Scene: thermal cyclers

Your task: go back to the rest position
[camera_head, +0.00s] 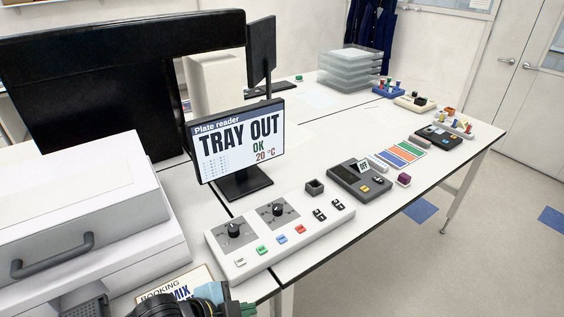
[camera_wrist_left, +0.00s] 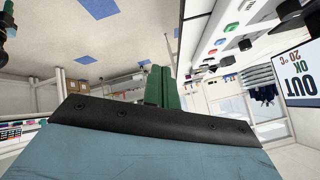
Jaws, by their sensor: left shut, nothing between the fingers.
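My left gripper (camera_head: 242,308) shows at the bottom edge of the head view, dark with green fingertips, mostly cut off by the frame. It is just in front of the white control panel (camera_head: 290,232) and beside a booking card (camera_head: 178,288). In the left wrist view the green fingers (camera_wrist_left: 161,86) are together, with nothing between them. That view is turned, with the floor at the upper left and the bench edge to the right. My right gripper is in neither view.
A plate reader screen (camera_head: 240,140) reads TRAY OUT, OK, 20 °C. A white machine with a grey handle (camera_head: 52,258) stands at the left. A dark grey device (camera_head: 359,180), coloured strips (camera_head: 403,153) and stacked clear trays (camera_head: 350,70) lie farther along the bench. Open floor lies at the right.

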